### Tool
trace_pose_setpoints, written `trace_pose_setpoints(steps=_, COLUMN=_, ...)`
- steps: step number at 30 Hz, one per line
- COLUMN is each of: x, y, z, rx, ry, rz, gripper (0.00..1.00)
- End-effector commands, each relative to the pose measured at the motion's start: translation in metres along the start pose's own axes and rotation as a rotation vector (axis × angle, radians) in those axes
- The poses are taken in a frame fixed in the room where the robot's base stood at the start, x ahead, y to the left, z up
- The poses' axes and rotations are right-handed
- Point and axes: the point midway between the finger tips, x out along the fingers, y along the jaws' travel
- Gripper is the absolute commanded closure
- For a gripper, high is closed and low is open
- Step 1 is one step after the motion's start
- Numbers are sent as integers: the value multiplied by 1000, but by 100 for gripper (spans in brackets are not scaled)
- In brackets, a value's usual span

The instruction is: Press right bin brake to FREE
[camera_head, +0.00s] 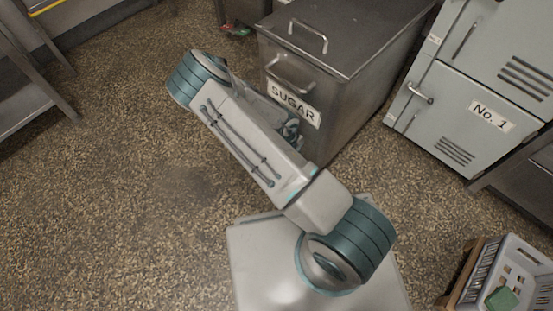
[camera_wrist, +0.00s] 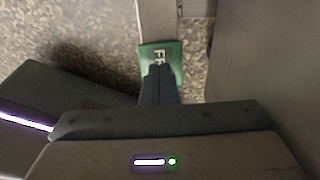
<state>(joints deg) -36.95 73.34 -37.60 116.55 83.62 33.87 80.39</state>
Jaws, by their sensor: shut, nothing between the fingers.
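A steel bin (camera_head: 345,112) labelled SUGAR, with a closed lid and two handles, stands beyond my arm in the head view. In the wrist view a green brake pedal (camera_wrist: 175,48) with white letters, partly covered, reads "FR". It sits at the end of a grey metal bar (camera_wrist: 157,18), low over the floor. My gripper (camera_wrist: 158,72) is shut and empty, its fingertips over the near part of the pedal. I cannot tell whether they touch it. In the head view my arm hides this pedal and most of my gripper.
Another bin (camera_head: 243,10) stands at the top edge, with small green and red parts (camera_head: 238,32) at its foot. Grey lockers (camera_head: 460,115) stand right of the sugar bin. A crate (camera_head: 515,262) is at lower right. Speckled floor (camera_head: 110,190) at left is clear.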

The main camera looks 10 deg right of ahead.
Motion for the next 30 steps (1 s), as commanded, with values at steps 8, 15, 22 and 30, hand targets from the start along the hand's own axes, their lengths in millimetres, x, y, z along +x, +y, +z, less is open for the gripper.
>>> trace_pose_setpoints(steps=8, x=0, y=0, z=0, rx=0, ry=0, rz=0, gripper=100)
trace_pose_setpoints(steps=15, x=4, y=0, z=1, rx=0, ry=0, rz=0, gripper=100)
trace_pose_setpoints(steps=22, x=7, y=0, z=1, rx=0, ry=0, rz=0, gripper=100)
trace_pose_setpoints(steps=30, x=11, y=0, z=2, rx=0, ry=0, rz=1, gripper=100)
